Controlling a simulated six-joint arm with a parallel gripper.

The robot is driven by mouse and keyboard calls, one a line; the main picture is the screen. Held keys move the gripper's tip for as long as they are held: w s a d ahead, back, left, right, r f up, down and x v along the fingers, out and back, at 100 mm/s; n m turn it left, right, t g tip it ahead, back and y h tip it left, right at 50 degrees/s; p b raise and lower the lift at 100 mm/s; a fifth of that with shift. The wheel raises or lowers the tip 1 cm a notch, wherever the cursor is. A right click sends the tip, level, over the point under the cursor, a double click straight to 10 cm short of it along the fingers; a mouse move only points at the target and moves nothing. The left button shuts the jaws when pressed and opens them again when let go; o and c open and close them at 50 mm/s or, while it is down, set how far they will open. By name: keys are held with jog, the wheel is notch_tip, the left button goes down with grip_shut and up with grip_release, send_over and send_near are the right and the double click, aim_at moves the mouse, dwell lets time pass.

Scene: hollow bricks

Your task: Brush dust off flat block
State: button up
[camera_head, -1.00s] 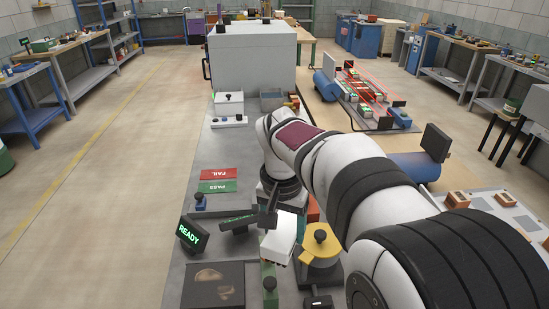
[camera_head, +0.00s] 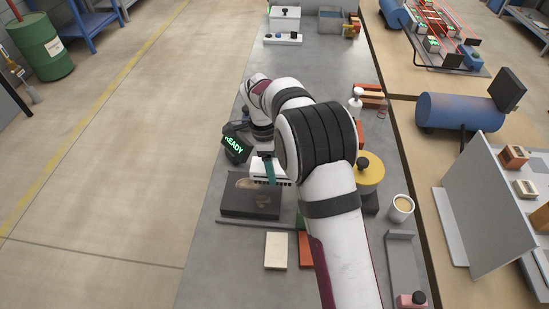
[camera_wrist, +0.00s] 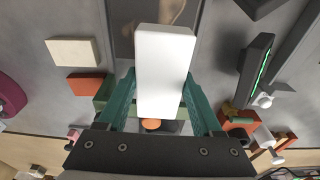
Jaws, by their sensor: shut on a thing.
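My gripper (camera_wrist: 158,78) has teal fingers shut on the two sides of a white rectangular block (camera_wrist: 165,50). In the head view this white block (camera_head: 268,163) has a row of small dark marks along its lower edge; I cannot tell whether these are holes or bristles. It is at the far right part of a dark slab (camera_head: 235,208) with tan dusty patches; whether they touch is unclear. The slab shows partly behind it in the wrist view (camera_wrist: 122,20). A flat cream block (camera_head: 276,250) lies in front of the slab; it also shows in the wrist view (camera_wrist: 73,51).
A READY screen (camera_head: 237,146) stands behind the slab. A reddish block (camera_head: 305,250) lies beside the cream block. A yellow round-topped fixture (camera_head: 370,172), a coffee cup (camera_head: 402,208) and a pump bottle (camera_head: 356,103) stand to the right. The bench's left strip is narrow.

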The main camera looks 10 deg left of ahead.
jog(key=shift+f, duration=2)
jog(key=shift+a+f, duration=0.2)
jog(key=shift+f, duration=0.25)
jog(key=shift+a, duration=5.25)
jog(key=shift+s+a, duration=0.15)
jog(key=shift+a, duration=0.15)
jog(key=shift+s, duration=0.8)
jog(key=shift+w+d, duration=0.1)
jog(key=shift+d, duration=5.7)
jog(key=shift+s, duration=0.8)
jog(key=shift+a, duration=5.65)
notch_tip(320, 180, up, 8)
